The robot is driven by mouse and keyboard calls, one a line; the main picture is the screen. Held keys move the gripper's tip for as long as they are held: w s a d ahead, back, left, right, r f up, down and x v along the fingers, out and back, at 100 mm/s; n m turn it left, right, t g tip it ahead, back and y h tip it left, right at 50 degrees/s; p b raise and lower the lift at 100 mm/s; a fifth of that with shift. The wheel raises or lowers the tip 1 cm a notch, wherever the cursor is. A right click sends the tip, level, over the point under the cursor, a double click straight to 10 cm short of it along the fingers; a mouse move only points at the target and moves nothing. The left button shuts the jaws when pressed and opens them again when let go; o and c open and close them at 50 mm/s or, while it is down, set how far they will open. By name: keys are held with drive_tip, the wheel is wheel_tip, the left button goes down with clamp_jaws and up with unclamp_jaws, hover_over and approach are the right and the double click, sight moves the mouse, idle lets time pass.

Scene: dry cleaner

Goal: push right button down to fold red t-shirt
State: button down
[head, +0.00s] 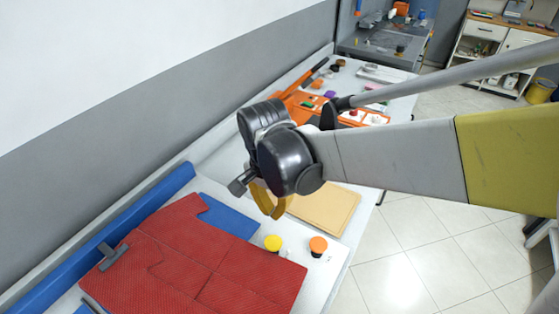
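The red t-shirt (200,260) lies spread flat on a blue folding board (228,216) at the lower left. To its right, two round buttons stand on the pale table: a yellow one (272,243) on the left, close to the shirt's edge, and an orange one (318,245) on the right. Both tops stand raised. My gripper (262,197) hangs at the end of my arm, above and behind the yellow button, apart from both buttons and the shirt. The arm's dark joint partly hides the gripper, so its opening cannot be told.
A tan board (325,208) lies behind the buttons, partly under my arm. Orange trays with small items (305,103) lie farther back on the table. A grey clip-like piece (113,257) rests on the shirt's left part. A wall borders the left; tiled floor (420,255) is clear at right.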

sight(276, 243)
drive_tip(key=shift+f, duration=0.1)
drive_tip(key=f+b, duration=0.1)
drive_tip(key=f, duration=0.3)
drive_tip(key=f+b, duration=0.2)
drive_tip(key=f, duration=0.3)
drive_tip(key=f+b, duration=0.1)
drive_tip(key=f, duration=0.3)
drive_tip(key=shift+w+d+f+b, duration=0.3)
drive_tip(key=shift+w+f+b, duration=0.1)
drive_tip(key=shift+f, duration=0.1)
wheel_tip(276, 243, down, 5)
drive_tip(key=b, duration=0.3)
drive_tip(key=shift+b, duration=0.4)
drive_tip(key=shift+r, duration=0.3)
